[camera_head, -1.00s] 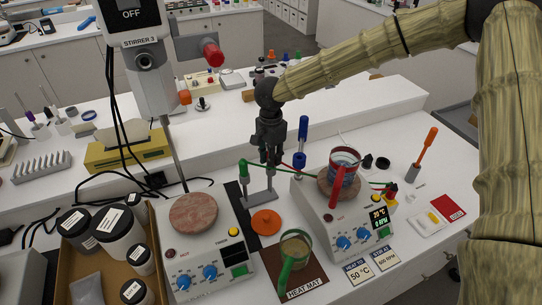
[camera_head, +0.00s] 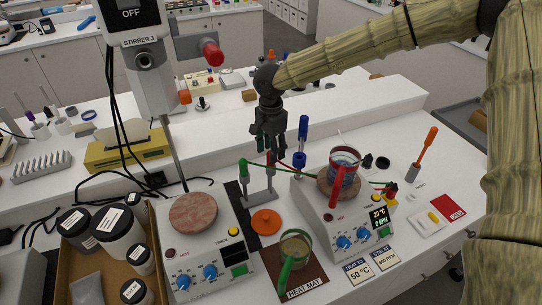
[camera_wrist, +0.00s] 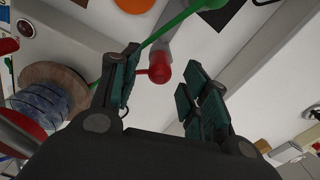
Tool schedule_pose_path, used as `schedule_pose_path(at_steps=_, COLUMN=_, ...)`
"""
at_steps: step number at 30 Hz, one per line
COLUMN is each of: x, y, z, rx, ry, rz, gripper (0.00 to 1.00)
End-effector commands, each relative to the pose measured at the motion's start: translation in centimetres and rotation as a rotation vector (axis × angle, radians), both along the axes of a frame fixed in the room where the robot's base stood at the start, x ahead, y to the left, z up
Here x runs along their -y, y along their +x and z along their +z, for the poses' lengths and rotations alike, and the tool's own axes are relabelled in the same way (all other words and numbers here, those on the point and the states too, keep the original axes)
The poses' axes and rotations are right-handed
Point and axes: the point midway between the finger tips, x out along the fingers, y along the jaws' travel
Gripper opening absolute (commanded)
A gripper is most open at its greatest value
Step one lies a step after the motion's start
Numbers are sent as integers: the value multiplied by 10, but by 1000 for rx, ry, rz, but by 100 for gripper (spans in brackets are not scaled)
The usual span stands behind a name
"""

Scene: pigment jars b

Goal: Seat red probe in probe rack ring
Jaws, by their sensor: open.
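The probe rack (camera_head: 262,198) is a small grey stand behind the two hotplates. A green probe (camera_head: 243,170) stands upright at its left side. The red probe (camera_wrist: 160,72) shows end-on in the wrist view, over a grey part of the rack and between my fingers with space on both sides. It looks upright at the rack's right side; how deep it sits in the ring is hidden. My gripper (camera_head: 268,155) is open, pointing down just above that side of the rack. It also shows in the wrist view (camera_wrist: 160,85), holding nothing.
Green and red leads run right from the probes to the right hotplate (camera_head: 335,225), which carries a red-handled beaker (camera_head: 345,160). A blue-handled tool (camera_head: 302,130) stands close to my gripper's right. The left hotplate (camera_head: 205,250) and an orange lid (camera_head: 266,222) are in front.

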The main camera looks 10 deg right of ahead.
Motion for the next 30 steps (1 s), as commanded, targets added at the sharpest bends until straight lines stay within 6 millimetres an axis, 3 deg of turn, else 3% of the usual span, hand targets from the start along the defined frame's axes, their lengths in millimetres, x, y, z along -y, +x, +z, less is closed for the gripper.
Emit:
schedule_pose_path(at_steps=6, x=0, y=1, z=42, rx=3, ry=0, rz=0, gripper=46)
schedule_pose_path(at_steps=13, x=0, y=1, z=72, rx=2, ry=1, rz=-1, gripper=46)
schedule_pose_path(at_steps=30, x=1, y=2, z=83, rx=4, ry=-1, rz=-6, gripper=46)
